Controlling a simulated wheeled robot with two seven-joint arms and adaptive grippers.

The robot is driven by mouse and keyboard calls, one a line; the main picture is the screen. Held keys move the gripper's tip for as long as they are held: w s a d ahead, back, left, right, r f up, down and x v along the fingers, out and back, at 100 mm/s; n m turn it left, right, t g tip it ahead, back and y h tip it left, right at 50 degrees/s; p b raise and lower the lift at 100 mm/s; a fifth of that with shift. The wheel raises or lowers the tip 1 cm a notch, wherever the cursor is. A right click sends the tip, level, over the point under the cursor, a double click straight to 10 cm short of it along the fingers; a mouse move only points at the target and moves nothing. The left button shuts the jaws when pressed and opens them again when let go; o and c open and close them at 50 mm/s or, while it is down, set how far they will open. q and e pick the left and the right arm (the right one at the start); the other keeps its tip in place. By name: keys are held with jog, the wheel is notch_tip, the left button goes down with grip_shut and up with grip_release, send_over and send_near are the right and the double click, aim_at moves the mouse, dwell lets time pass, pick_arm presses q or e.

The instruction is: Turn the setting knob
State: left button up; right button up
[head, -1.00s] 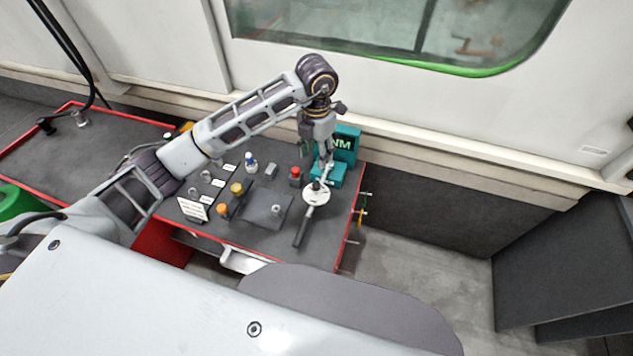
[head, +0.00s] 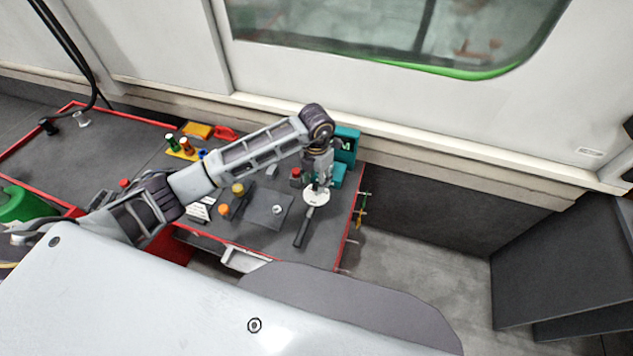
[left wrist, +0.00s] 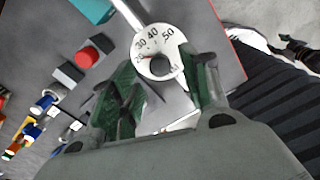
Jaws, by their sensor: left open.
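A white round dial (head: 316,197) with a black handle (head: 303,228) lies at the right end of the dark bench top. In the left wrist view the dial (left wrist: 172,45) shows numbers such as 30, 40 and 50, a small red pointer mark and a dark round centre knob (left wrist: 160,69). My left gripper (head: 321,184) points down just above the dial. In the left wrist view its green fingers (left wrist: 168,72) are apart, one on each side of the dark knob, with nothing held. Whether they touch the dial I cannot tell. My right gripper is not in view.
A teal device (head: 346,146) stands behind the dial. A red button (head: 295,175), a yellow button (head: 238,189) and an orange button (head: 222,210) are to the left.

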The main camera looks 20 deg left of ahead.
aim_at(316, 190)
pick_arm(q)
jog(key=shift+f, duration=1.3)
jog(key=shift+c, duration=0.2)
grip_shut()
